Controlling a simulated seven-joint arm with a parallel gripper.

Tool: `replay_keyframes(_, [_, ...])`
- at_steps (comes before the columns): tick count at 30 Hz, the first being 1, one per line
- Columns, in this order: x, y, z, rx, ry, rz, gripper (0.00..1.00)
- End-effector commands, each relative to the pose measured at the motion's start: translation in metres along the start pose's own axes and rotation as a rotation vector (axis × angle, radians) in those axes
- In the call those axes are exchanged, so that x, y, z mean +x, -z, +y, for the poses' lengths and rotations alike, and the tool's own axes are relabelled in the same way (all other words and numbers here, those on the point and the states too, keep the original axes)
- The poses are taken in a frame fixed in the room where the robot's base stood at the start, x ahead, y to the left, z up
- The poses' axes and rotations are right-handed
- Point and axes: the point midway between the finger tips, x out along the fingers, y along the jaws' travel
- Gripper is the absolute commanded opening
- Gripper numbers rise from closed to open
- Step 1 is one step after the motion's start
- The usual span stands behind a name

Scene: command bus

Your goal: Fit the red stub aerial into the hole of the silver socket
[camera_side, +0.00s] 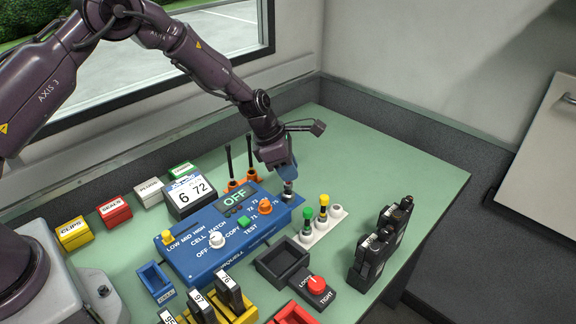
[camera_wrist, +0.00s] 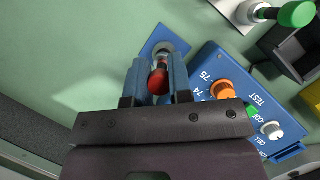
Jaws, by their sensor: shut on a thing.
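My gripper (camera_side: 288,180) has blue fingers and is shut on the red stub aerial, pointing down at the right end of the blue tester. In the wrist view the aerial's red top (camera_wrist: 158,82) sits between the fingertips (camera_wrist: 160,78), and a dark and metallic part extends beyond it. The silver socket (camera_wrist: 172,46) is a ring on the blue housing, right at the aerial's far end. In the side view the socket (camera_side: 288,198) is directly below the fingertips, and the aerial is mostly hidden by them. I cannot tell whether its end is inside the hole.
A white rack (camera_side: 322,230) with green- and yellow-topped aerials and one empty place stands right of the tester (camera_side: 200,250). A black tray (camera_side: 281,262) is in front. Black radios (camera_side: 380,245) stand farther right.

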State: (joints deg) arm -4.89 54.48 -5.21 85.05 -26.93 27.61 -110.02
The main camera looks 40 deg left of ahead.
Motion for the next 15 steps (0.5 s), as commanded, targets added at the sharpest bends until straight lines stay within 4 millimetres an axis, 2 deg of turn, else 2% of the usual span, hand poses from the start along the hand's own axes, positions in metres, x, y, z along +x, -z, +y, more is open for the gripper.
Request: replay_keyframes(15, [0.012, 0.005, 0.000, 0.000, 0.000, 0.000, 0.00])
